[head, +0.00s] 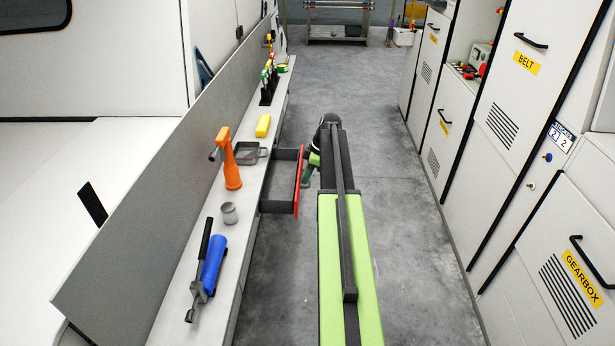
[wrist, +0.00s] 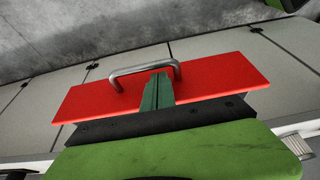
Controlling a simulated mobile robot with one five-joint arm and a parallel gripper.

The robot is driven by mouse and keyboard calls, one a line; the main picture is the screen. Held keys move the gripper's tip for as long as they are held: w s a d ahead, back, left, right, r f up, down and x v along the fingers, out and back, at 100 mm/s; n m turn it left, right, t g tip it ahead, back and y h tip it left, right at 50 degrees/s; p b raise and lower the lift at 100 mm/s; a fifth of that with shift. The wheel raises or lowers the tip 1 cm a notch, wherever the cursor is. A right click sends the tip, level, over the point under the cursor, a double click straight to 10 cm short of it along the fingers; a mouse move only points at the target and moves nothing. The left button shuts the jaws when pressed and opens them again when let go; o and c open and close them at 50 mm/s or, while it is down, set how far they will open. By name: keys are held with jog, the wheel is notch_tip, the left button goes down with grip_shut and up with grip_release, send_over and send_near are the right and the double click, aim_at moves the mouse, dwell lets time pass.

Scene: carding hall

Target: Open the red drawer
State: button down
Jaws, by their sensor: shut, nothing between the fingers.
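The red drawer's front (head: 299,183) stands well out from the bench in the head view, with the drawer's dark open box (head: 279,188) behind it. In the wrist view the red front (wrist: 215,82) fills the middle, with a silver bar handle (wrist: 128,71) on it. My gripper (wrist: 158,76) is shut with nothing between its fingers. Its green fingertips overlap the handle's bar; I cannot tell whether they touch it or hook behind it. In the head view my gripper (head: 313,160) is beside the red front, partly hidden by my arm.
The bench top (head: 221,277) at left holds an orange tool (head: 232,165), a blue tool (head: 212,262), a grey cup (head: 229,213), a dark tray (head: 249,153) and a yellow block (head: 263,126). White cabinets (head: 520,110) line the right. The floor (head: 400,215) between is clear.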

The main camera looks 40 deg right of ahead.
jog(key=p+v, duration=0.9)
jog(key=v, duration=0.1)
jog(key=shift+s+d, duration=0.15)
jog(key=shift+d, duration=0.15)
